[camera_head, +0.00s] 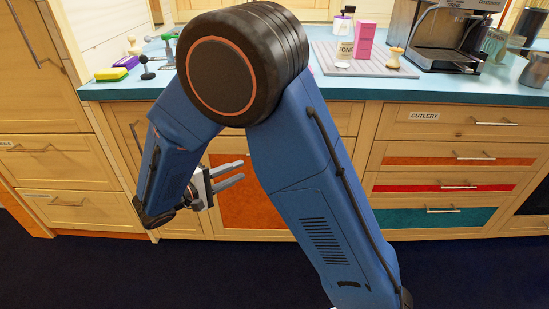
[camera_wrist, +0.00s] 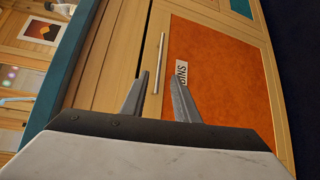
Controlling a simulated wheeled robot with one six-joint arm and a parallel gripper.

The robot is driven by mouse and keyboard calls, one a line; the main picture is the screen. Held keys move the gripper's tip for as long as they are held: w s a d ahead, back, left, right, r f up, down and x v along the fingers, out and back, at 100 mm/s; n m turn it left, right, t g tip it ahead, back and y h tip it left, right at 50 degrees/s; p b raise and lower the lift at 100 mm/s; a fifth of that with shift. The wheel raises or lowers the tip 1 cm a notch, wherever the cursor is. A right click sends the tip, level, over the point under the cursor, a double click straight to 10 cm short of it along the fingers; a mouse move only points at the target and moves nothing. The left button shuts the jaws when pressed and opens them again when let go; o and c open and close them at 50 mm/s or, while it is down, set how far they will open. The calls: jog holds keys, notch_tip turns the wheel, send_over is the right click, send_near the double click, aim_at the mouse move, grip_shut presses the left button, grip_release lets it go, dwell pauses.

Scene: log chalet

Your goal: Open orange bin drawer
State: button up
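The bin drawer's orange front (camera_head: 245,200) is in the lower cabinet, partly hidden behind my arm. In the wrist view the orange front (camera_wrist: 225,80) fills the right, with a white label (camera_wrist: 181,73) reading "BINS" sideways. Its metal bar handle (camera_wrist: 161,50) is on the pale wood edge beside the orange panel. The drawer looks shut. My gripper (camera_head: 241,172) is in front of the drawer, its two fingers apart and empty. In the wrist view the lower handle end shows between the fingertips (camera_wrist: 160,78); I cannot tell how near it is.
Right are the cutlery drawer (camera_head: 440,120) and orange, red and teal-fronted drawers. Wooden drawers (camera_head: 50,160) stand left. The dark floor looks clear.

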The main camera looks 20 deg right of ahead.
jog(key=x, duration=1.6)
jog(key=shift+w+d, duration=0.1)
jog(key=shift+d, duration=0.3)
jog(key=shift+c, duration=0.7)
grip_shut()
